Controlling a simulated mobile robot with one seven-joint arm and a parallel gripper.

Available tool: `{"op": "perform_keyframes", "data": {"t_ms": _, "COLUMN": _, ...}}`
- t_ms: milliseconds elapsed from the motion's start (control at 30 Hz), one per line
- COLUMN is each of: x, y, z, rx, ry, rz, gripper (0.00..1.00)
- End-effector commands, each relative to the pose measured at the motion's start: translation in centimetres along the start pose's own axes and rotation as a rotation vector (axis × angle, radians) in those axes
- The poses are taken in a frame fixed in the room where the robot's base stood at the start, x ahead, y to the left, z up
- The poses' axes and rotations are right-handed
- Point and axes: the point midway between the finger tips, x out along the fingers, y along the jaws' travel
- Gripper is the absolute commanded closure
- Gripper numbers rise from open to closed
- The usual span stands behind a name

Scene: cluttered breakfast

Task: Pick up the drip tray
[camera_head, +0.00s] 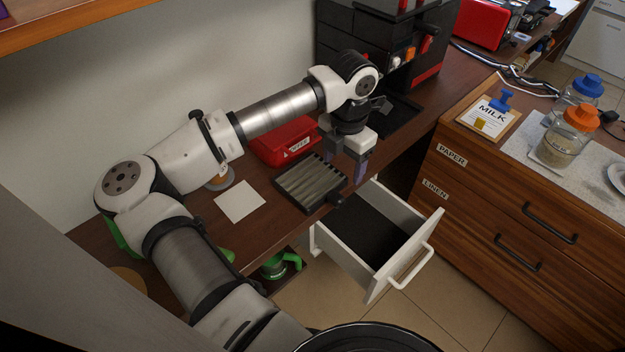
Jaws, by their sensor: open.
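The drip tray (303,183), a dark shallow tray with a ribbed grey top, lies on the brown counter in the middle of the view. A small dark tab sticks out at its front right corner. My gripper (345,169) points down at the tray's right end, with its purple-grey fingers apart. One finger is near the tray's back right corner and the other is to the right of the tray. I cannot tell whether either finger touches it. Nothing shows held between the fingers.
A red box (285,140) stands behind the tray, and a black coffee machine (365,40) behind my gripper. A white square (240,202) lies left of the tray. An open white drawer (425,240) juts out below the counter's front edge.

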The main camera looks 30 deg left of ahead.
Motion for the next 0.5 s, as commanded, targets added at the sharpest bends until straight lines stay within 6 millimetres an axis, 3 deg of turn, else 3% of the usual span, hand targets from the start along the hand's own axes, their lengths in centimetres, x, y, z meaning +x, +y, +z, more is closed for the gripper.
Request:
{"op": "perform_keyframes", "data": {"t_ms": 200, "x": 3.9, "y": -0.1, "z": 0.0, "rx": 0.0, "ry": -0.001, "rz": -0.006, "gripper": 0.32}}
{"op": "perform_keyframes", "data": {"t_ms": 500, "x": 6.2, "y": 0.1, "z": -0.1, "rx": 0.001, "ry": -0.002, "rz": -0.007, "gripper": 0.32}}
